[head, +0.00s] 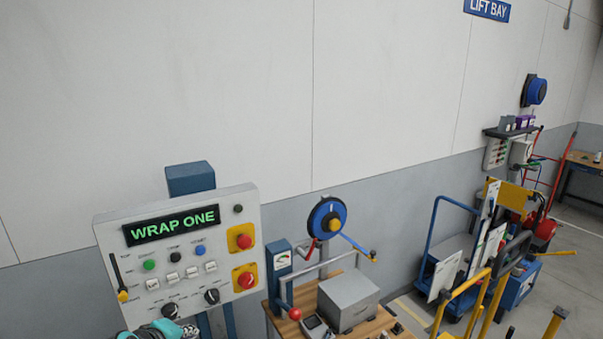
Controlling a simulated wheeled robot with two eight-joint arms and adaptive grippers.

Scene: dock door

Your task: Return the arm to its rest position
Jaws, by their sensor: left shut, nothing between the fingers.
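My left gripper (163,330), teal and dark, shows at the bottom left edge of the head view. It is shut and empty. Most of it and its arm are cut off by the frame. It lies in front of the lower edge of the grey control panel (113,226), near a black knob. I cannot tell whether it touches the panel. My right gripper is not in view.
The panel has a lit "WRAP ONE" display (172,225) and red stop buttons (245,241). To its right, a wooden bench (377,326) holds a grey box (348,299). A blue cart (437,249) and yellow rails (462,290) stand further right.

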